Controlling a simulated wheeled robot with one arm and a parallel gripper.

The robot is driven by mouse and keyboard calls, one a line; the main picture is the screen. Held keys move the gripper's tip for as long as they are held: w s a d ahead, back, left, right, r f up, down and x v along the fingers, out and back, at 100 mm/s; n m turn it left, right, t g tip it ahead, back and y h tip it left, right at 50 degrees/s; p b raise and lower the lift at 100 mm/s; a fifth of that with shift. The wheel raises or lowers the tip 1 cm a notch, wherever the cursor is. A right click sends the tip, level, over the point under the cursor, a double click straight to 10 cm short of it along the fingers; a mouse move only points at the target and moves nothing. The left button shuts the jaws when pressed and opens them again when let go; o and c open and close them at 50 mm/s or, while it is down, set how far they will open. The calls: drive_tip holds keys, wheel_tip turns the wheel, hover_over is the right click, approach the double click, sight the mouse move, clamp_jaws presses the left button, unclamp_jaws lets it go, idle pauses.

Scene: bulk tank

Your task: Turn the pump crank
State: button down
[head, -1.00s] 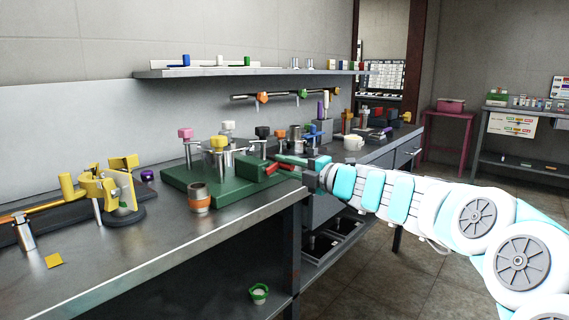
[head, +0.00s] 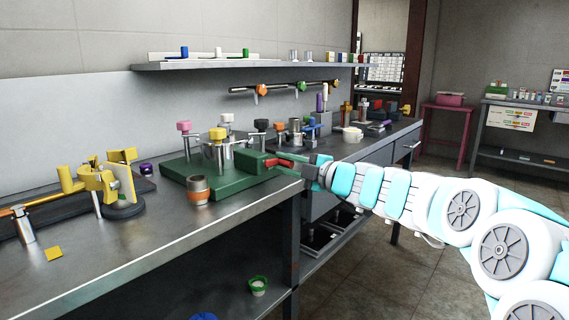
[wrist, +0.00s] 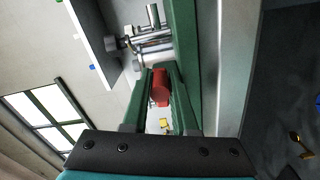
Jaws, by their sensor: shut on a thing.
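The pump crank shows a red handle (head: 271,162) at the right end of a dark green block (head: 240,168) on the bench. My gripper (head: 287,159) reaches in from the right, with its green fingers at the handle. In the wrist view the red handle (wrist: 161,86) sits between the two fingers of my gripper (wrist: 158,80), which is shut on it. The fingers hide part of the handle, and I cannot make out the rest of the crank clearly.
Several knobbed posts stand behind. A yellow clamp-like fixture (head: 122,187) is at the left. The front left bench top (head: 120,245) is mostly clear.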

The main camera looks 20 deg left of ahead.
sight(294, 166)
drive_tip(key=shift+r, duration=0.15)
drive_tip(key=c, duration=0.7)
unclamp_jaws()
drive_tip(key=shift+c, duration=0.2)
drive_tip(key=v, duration=0.7)
drive_tip(key=shift+s+d, duration=0.15)
drive_tip(key=shift+d, duration=0.25)
